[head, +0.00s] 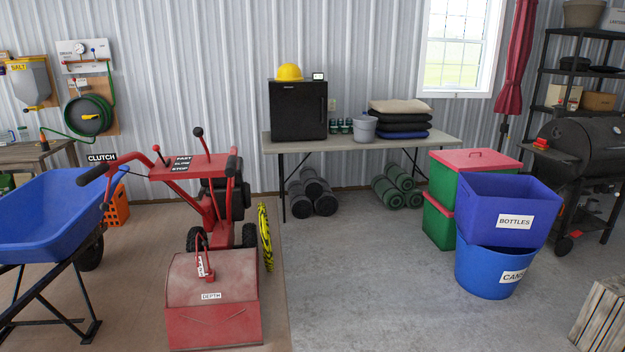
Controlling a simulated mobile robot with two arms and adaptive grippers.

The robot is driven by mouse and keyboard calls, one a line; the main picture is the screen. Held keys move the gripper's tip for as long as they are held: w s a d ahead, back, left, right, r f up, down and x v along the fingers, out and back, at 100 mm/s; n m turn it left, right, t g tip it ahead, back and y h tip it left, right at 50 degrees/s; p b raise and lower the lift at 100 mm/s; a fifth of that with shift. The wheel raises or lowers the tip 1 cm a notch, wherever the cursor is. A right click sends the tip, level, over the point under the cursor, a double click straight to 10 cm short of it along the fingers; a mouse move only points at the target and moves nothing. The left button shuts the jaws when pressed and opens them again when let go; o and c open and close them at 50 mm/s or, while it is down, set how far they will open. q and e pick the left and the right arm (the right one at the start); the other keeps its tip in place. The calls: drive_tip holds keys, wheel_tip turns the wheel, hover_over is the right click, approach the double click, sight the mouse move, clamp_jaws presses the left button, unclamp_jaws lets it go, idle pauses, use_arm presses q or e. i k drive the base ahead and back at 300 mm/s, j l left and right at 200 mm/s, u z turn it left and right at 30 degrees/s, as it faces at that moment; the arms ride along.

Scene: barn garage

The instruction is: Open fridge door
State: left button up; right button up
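A small black fridge (298,110) stands on a grey folding table (372,143) against the back wall in the head view. Its front faces me and its door looks shut. A dark vertical strip, possibly the handle, runs near its right edge. A yellow hard hat (289,72) and a small white device (318,76) sit on top of it. Neither of my grippers shows in the head view.
A red tiller (210,290) and a blue wheelbarrow (45,215) stand at the left. Blue bins (488,264) and stacked green-and-red boxes (468,158) stand at the right. Concrete floor (350,260) is clear in the middle. A grey bucket (362,129) stands right of the fridge.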

sight(298, 109)
drive_tip(key=i+z, duration=0.15)
drive_tip(key=i, duration=0.45)
drive_tip(key=i+z, duration=0.15)
drive_tip(key=i, duration=0.45)
drive_tip(key=i+z, duration=0.15)
drive_tip(key=i, duration=0.45)
drive_tip(key=i+j+z, duration=0.2)
drive_tip(key=i, duration=0.4)
drive_tip(key=i+u, duration=0.15)
drive_tip(key=i, duration=0.5)
drive_tip(key=i+u, duration=0.15)
drive_tip(key=i, duration=0.45)
drive_tip(key=i+l+u, duration=0.1)
drive_tip(key=i, duration=0.5)
drive_tip(key=i+l+u, duration=0.15)
drive_tip(key=i, duration=0.5)
drive_tip(key=i+u, duration=0.3)
drive_tip(key=i, duration=0.25)
drive_tip(key=i+l+u, duration=0.15)
drive_tip(key=i+u, duration=0.15)
drive_tip(key=i, duration=0.25)
drive_tip(key=i+l+u, duration=0.3)
drive_tip(key=i, duration=0.25)
